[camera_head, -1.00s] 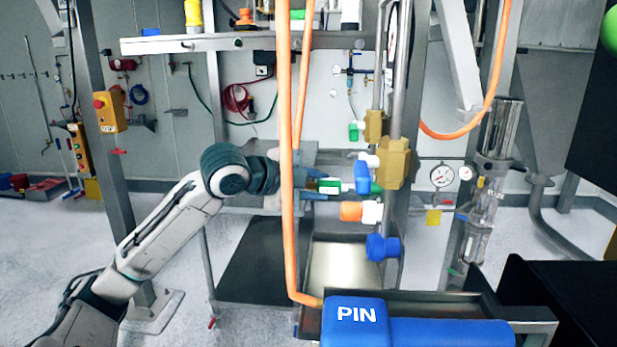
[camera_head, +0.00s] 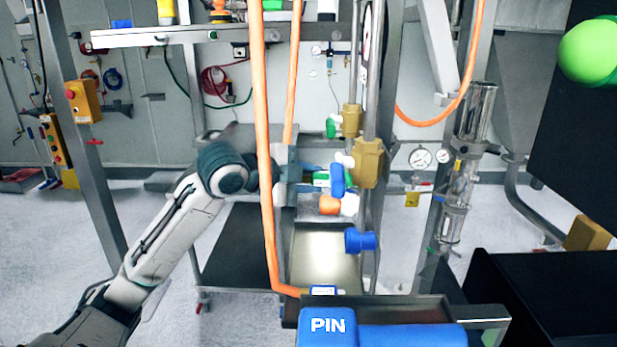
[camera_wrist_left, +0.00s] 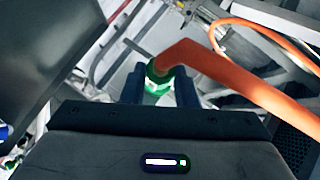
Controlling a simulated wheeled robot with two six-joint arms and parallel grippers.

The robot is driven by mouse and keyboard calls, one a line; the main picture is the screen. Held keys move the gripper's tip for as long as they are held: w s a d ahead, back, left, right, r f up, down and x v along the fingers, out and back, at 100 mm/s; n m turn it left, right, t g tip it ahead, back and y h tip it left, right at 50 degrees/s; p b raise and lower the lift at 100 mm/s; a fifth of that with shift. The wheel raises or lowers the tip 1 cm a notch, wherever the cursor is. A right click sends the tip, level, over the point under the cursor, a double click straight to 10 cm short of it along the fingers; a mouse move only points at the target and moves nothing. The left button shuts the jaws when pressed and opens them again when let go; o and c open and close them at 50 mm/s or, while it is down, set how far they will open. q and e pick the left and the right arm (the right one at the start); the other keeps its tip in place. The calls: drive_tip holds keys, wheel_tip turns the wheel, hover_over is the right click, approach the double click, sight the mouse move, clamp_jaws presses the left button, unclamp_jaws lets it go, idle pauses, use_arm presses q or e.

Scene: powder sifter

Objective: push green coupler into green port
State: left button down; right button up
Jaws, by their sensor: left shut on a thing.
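My left gripper (camera_head: 312,181) is shut on the green coupler (camera_head: 321,180), level with the blue-handled fitting on the vertical pipes. In the left wrist view, the green coupler (camera_wrist_left: 158,74) sits between the two dark fingers, with an orange hose (camera_wrist_left: 215,72) running from it. The coupler's front end is close to the blue handle (camera_head: 338,180). The green port by that handle is mostly hidden, so I cannot tell whether coupler and port touch. My right gripper is not in view.
An orange fitting (camera_head: 329,205) and a blue fitting (camera_head: 360,240) sit below the handle. A brass block (camera_head: 368,162) is on the pipe to the right. An orange hose (camera_head: 263,150) hangs in front of my left wrist. A blue PIN block (camera_head: 328,326) stands at the front.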

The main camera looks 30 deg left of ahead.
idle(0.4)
use_arm(q)
drive_tip(key=c, duration=1.1)
unclamp_jaws()
drive_tip(key=shift+d, duration=0.1)
drive_tip(key=shift+o, duration=0.2)
drive_tip(key=shift+s+r, duration=0.1)
drive_tip(key=shift+s, duration=0.1)
drive_tip(key=shift+b+v, duration=1.4)
drive_tip(key=shift+v, duration=0.95)
drive_tip(key=b, duration=0.6)
approach(311, 180)
drive_tip(key=shift+s+r, duration=0.5)
drive_tip(key=shift+s, duration=0.15)
